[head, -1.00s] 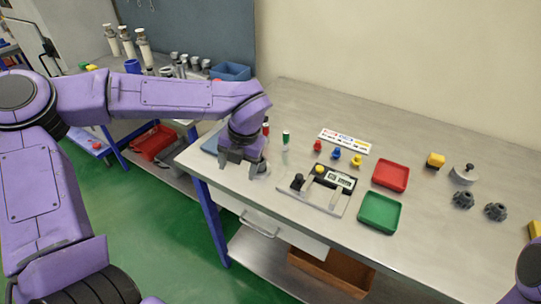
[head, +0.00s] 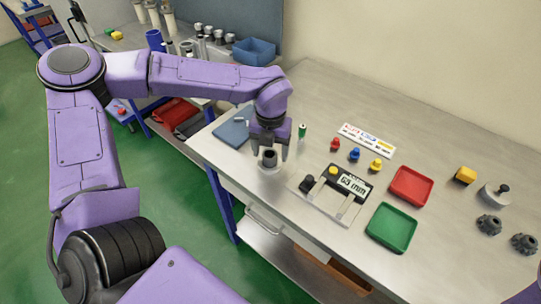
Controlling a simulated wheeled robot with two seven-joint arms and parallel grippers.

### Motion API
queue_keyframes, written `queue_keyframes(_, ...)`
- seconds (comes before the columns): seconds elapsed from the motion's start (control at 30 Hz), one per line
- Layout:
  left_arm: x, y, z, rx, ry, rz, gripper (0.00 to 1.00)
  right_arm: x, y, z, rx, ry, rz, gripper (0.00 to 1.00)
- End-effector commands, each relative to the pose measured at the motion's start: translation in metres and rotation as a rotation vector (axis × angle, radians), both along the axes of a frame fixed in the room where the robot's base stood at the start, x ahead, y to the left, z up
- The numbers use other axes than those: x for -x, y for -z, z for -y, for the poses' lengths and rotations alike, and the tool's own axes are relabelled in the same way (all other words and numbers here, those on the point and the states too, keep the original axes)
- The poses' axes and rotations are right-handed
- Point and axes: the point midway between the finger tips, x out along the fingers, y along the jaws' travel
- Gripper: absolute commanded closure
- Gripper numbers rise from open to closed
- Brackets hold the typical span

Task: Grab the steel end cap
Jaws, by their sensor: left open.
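A small round steel-coloured piece with a dark top, apparently the steel end cap (head: 271,169), stands on the bench near its front left edge in the head view. My left gripper (head: 269,151) points down right over it. Its fingers are open, one to each side of the dark top. I cannot tell whether they touch it. Part of the piece is hidden by the fingers. My right gripper is out of view.
A blue-grey mat (head: 230,132) lies to the left.

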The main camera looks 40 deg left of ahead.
Motion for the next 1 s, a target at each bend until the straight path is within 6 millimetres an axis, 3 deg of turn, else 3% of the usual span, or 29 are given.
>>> queue_keyframes(0.1,0.001,0.009,-0.001,0.001,-0.002,-0.002,0.29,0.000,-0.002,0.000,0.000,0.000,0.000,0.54)
queue_keyframes(0.3,0.001,0.010,-0.001,0.001,-0.003,0.000,0.32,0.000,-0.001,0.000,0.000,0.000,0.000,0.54)
queue_keyframes(0.5,0.001,0.010,-0.001,0.001,-0.003,0.000,0.97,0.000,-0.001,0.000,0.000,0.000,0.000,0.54)
queue_keyframes(0.53,0.001,0.010,-0.001,0.001,-0.003,0.000,1.00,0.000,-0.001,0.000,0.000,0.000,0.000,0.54)
queue_keyframes(0.83,0.000,0.006,-0.001,0.001,-0.003,0.003,1.00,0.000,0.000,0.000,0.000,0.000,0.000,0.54)
queue_keyframes(1.0,-0.001,-0.020,-0.001,0.001,-0.003,0.008,1.00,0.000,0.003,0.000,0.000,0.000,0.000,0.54)
